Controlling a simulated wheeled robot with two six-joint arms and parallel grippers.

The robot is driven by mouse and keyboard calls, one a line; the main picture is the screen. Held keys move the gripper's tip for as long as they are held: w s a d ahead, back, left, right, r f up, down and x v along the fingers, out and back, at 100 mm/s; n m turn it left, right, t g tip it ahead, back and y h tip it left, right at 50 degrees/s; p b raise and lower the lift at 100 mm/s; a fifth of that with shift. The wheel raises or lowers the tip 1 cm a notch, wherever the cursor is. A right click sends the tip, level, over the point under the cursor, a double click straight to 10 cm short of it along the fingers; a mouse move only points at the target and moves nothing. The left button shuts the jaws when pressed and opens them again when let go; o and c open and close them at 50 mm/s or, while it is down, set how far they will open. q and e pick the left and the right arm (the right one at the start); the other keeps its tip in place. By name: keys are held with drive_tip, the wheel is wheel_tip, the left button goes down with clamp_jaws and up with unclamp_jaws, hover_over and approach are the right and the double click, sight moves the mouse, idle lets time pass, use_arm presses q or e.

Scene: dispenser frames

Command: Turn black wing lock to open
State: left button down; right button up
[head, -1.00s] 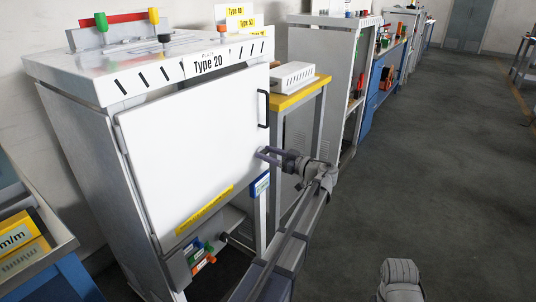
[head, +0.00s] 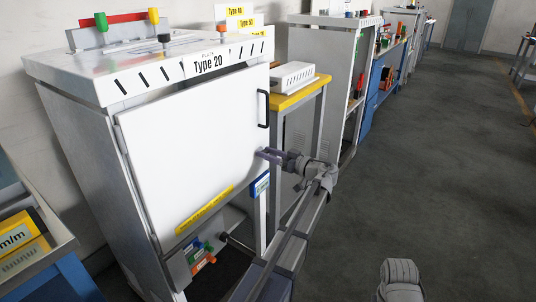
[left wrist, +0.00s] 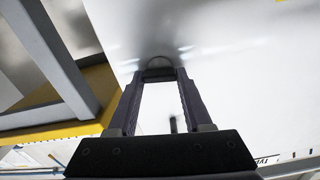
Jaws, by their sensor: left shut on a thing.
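The white cabinet door (head: 185,150), marked Type 20 above, is closed in the head view. My left gripper (head: 262,153) is at the door's right edge, below the black bar handle. In the left wrist view, my left gripper (left wrist: 160,77) has its fingertips against the door face. They are shut on the small black wing lock (left wrist: 159,74), which shows as a dark piece between the tips. The fingers hide most of the lock, so its exact angle is hard to tell.
A black bar handle (head: 264,108) is on the door above my gripper. A yellow-topped table (head: 300,93) with a white box (head: 292,77) stands just right of the cabinet. Free floor (head: 430,170) lies to the right.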

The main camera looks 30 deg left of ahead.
use_arm(q)
drive_tip(key=m, duration=0.4)
drive_tip(key=shift+w+f+m, duration=0.1)
drive_tip(key=shift+m, duration=2.95)
drive_tip(key=shift+w+f+m, duration=0.1)
drive_tip(key=shift+m, duration=2.95)
drive_tip(key=shift+c, duration=1.6)
unclamp_jaws()
drive_tip(key=d, duration=0.8)
drive_tip(key=shift+s, duration=0.35)
